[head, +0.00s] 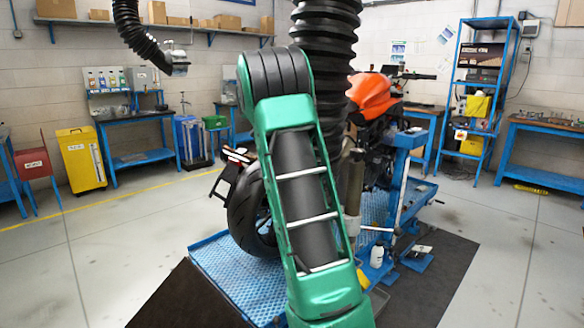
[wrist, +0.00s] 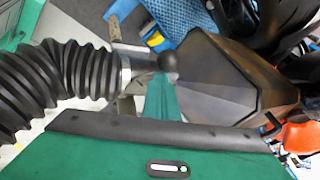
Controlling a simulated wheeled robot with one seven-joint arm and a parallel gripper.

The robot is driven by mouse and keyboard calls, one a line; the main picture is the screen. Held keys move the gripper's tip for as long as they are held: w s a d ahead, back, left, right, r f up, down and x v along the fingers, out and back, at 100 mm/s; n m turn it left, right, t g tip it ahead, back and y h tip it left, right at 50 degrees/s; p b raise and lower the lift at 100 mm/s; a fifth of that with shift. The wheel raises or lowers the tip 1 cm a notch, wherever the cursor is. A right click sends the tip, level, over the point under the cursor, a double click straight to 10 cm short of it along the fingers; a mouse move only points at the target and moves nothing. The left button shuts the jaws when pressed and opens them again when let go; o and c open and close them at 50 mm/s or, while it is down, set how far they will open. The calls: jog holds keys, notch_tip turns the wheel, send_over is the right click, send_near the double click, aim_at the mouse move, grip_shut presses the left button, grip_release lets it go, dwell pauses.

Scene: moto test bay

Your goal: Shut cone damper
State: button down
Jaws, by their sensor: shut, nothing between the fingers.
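In the wrist view a dark grey cone (wrist: 215,82) sits at the end of a black corrugated hose (wrist: 50,80), joined by a metal clamp band (wrist: 125,75). A black ball knob (wrist: 168,61) stands between the band and the cone, apparently the damper's handle. My gripper (wrist: 164,82) is shut and empty, its green fingers reaching to just below the knob. I cannot tell whether they touch it. In the head view the hose (head: 325,35) hangs from above, and my green arm covers my gripper and most of the cone.
An orange motorcycle (head: 372,96) stands on a blue lift (head: 235,275) behind my arm. A second hose (head: 135,32) hangs at the upper left. A yellow cabinet (head: 82,160) and workbenches line the walls. The floor at left and right is clear.

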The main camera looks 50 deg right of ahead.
jog(key=shift+w+d, duration=0.15)
jog(key=shift+w, duration=0.3)
dwell(0.3)
jog(key=s+a+v, duration=0.1)
jog(key=s+v, duration=0.1)
jog(key=v, duration=1)
jog(key=shift+a, duration=0.4)
